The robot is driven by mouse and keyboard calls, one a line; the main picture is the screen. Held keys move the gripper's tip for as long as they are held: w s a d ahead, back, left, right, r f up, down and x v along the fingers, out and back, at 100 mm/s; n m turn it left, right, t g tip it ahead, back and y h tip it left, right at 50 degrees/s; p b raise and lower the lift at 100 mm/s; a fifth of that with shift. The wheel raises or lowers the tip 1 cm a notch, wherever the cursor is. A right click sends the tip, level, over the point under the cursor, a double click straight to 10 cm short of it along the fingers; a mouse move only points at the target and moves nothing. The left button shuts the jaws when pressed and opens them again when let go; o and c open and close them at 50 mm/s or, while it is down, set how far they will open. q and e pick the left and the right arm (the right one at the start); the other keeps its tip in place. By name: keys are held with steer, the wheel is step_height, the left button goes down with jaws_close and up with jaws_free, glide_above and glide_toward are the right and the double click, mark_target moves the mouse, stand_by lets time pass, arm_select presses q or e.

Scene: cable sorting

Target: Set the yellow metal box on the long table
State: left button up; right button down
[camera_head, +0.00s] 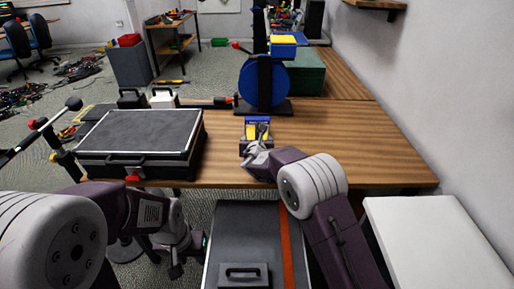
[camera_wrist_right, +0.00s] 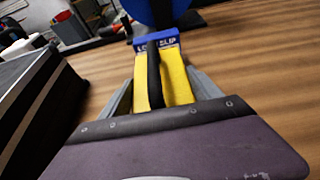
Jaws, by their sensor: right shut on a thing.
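The yellow metal box (camera_head: 257,124), yellow with a blue end, is over the near middle of the long table (camera_head: 330,145). In the right wrist view the box (camera_wrist_right: 178,80) shows a black handle and partly readable lettering on its blue end. My right gripper (camera_head: 256,147) is shut on the box, its fingers on either side. I cannot tell whether the box's underside touches the wood. My left gripper (camera_head: 178,266) hangs low at the left, in front of the table and away from the box; its jaw state is unclear.
A large black case (camera_head: 140,132) lies on the table's left part. A blue reel on a stand (camera_head: 263,82) stands behind the box. The table's right part is clear.

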step_height(320, 180, down, 4)
steer(key=shift+r+b, duration=0.1)
steer(key=shift+b, duration=0.35)
steer(key=shift+r, duration=0.1)
steer(key=shift+c, duration=0.7)
jaws_free()
steer(key=shift+f, duration=0.2)
steer(key=shift+s, duration=0.1)
